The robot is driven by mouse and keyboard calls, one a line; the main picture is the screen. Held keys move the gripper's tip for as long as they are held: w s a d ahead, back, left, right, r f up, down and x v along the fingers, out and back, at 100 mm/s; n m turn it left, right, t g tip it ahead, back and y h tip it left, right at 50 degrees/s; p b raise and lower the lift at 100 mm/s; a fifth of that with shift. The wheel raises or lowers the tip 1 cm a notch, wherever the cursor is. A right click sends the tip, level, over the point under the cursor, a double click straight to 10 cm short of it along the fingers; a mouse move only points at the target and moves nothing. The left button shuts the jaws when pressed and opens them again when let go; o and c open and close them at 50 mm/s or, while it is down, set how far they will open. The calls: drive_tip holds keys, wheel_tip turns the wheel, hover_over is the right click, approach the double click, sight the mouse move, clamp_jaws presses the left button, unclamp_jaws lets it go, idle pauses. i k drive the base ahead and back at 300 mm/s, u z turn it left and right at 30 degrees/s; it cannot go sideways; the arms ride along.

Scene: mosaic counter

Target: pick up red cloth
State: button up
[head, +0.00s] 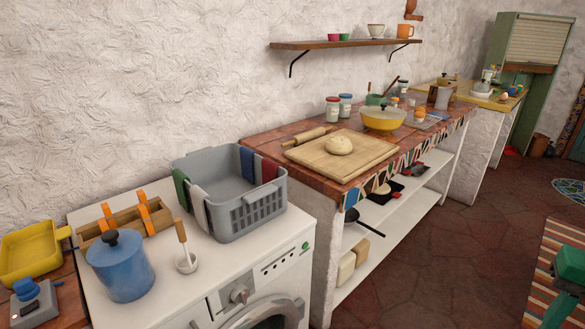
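A red cloth (268,169) hangs over the far right rim of a grey laundry basket (258,214). A dark blue cloth (246,164) hangs on the same rim, just to the left of it. A green cloth (181,189) and a pale grey cloth (200,206) hang over the basket's left rim. The basket stands on top of a white washing machine (283,250). Only part of the red cloth shows, and its outer side is hidden. My gripper is not in view.
A tiled counter (255,141) with dough on a board (352,165) adjoins on the right. Floor (440,260) is clear in front.

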sight(269, 167)
drive_tip(key=u, duration=0.2)
drive_tip(key=i, duration=0.75)
drive_tip(key=u, duration=0.65)
drive_tip(key=i, duration=0.4)
drive_tip(key=u, duration=0.4)
